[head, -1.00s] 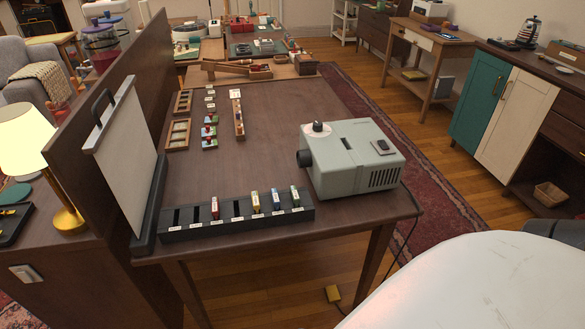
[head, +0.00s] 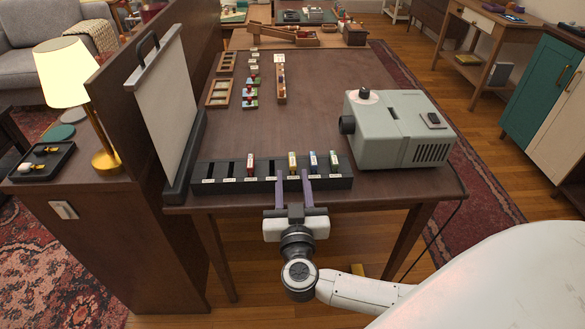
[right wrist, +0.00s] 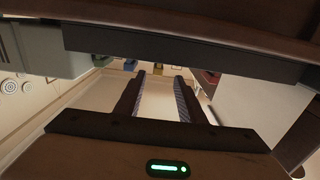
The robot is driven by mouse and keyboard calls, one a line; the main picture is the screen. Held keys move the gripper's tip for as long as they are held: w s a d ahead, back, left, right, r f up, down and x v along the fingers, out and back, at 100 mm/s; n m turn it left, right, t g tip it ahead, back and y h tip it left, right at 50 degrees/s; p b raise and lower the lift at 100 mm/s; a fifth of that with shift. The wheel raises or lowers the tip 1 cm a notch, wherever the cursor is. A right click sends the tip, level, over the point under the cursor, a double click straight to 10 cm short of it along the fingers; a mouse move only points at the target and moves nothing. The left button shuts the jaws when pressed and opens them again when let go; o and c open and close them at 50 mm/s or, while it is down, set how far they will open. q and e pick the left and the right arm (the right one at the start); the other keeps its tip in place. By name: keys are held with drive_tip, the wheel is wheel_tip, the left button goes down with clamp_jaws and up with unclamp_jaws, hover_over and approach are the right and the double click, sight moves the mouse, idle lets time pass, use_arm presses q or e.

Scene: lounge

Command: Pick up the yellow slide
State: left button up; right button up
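The yellow slide (head: 293,161) stands upright in a slot of the long black rack (head: 335,184) at the table's front edge. It also shows in the right wrist view (right wrist: 158,66), small and ahead between the fingertips. My right gripper (head: 292,178) is open and empty, with its two fingers pointing at the rack just in front of the yellow slide. It looks apart from the slide; the exact gap is hard to tell. The right wrist view also shows the spread fingers (right wrist: 160,77). My left gripper is not in view.
A red slide (head: 250,160) stands left of the yellow one. A blue slide (head: 313,159) and a green slide (head: 333,159) stand to its right. The grey projector (head: 398,130) is right of the rack, and a white screen (head: 168,100) stands at the left.

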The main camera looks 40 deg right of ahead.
sight(293, 168)
drive_tip(key=b+x, duration=0.1)
drive_tip(key=x, duration=0.6)
drive_tip(key=shift+w+d, duration=0.15)
drive_tip(key=shift+d, duration=0.2)
drive_tip(key=shift+c, duration=0.4)
clamp_jaws()
